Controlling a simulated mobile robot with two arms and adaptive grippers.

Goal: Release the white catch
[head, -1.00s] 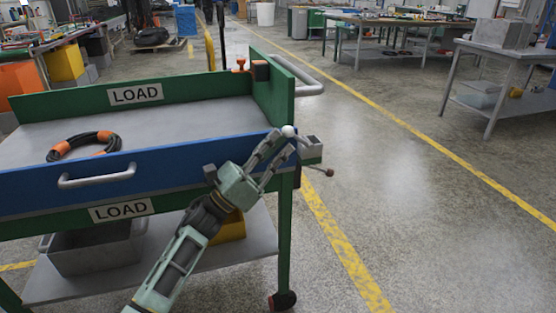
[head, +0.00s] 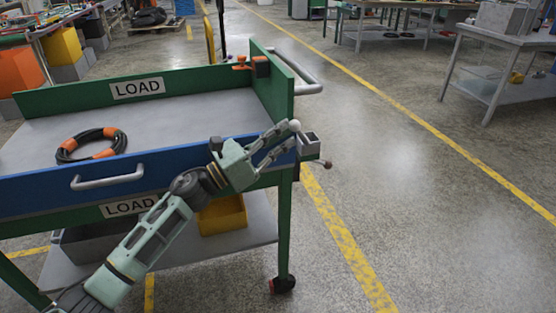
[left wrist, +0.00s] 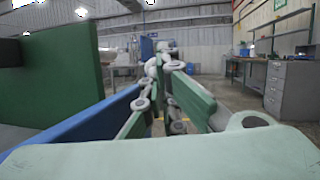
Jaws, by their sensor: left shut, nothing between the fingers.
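The white catch appears as a small white round knob (head: 295,125) at the front right corner of the cart, by a grey bracket (head: 308,144). It stands at the right end of the blue front panel (head: 100,170), which is upright. My left gripper (head: 291,137) reaches in from the left with its fingers at the knob. The fingers are shut with nothing between them; I cannot tell whether they touch the knob. In the left wrist view the fingers (left wrist: 165,62) point away, and the knob cannot be told apart from them. My right gripper is not in view.
A coiled black hose (head: 91,145) with orange fittings lies on the grey cart top (head: 180,125). An orange catch (head: 241,62) is at the back right corner. A rod with a reddish tip (head: 327,164) sticks out right of the bracket. The floor (head: 400,220) to the right is clear.

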